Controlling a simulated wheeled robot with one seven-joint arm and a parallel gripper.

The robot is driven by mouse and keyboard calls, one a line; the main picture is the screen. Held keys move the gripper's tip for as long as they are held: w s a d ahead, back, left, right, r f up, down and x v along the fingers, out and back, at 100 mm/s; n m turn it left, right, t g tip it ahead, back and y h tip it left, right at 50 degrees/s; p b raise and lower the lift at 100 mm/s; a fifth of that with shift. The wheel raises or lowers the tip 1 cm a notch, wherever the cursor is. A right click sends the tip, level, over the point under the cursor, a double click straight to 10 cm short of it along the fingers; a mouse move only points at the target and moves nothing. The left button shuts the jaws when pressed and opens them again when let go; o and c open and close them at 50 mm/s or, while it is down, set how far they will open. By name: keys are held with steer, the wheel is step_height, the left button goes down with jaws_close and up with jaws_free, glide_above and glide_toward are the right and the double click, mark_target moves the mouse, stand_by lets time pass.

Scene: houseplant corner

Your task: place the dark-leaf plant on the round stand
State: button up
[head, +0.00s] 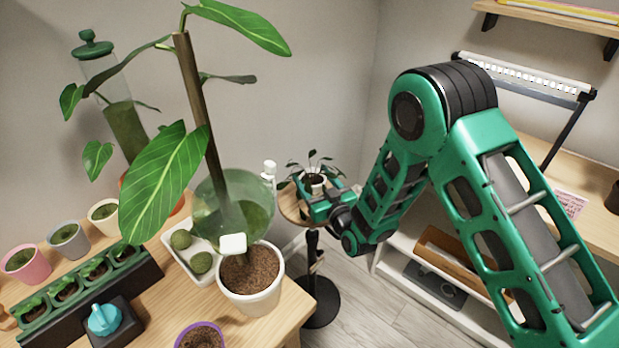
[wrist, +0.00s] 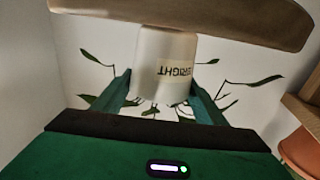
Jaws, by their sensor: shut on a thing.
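The dark-leaf plant (head: 316,183) is in a small pale pot at the round stand (head: 289,203), in the middle of the head view. The stand has a wooden top on a black post and base. My gripper (head: 322,203) is shut on the pot. In the wrist view, which is upside down, my gripper's fingers (wrist: 161,98) flank the pot of the dark-leaf plant (wrist: 165,62), whose label reads "BRIGHT". The round stand's edge (wrist: 185,18) meets the pot's base there; whether they touch or a thin gap remains, I cannot tell. The pot looks about upright.
A wooden table at left holds a tall plant in a white pot (head: 250,282), a glass vessel (head: 215,210), a seedling tray (head: 85,285) and several small pots. A white shelf unit (head: 440,300) stands at right. Grey floor shows between.

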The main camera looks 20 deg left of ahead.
steer(key=o, duration=1.3)
steer(key=shift+o, duration=0.2)
steer(key=v, duration=1.2)
steer(key=shift+r, duration=0.1)
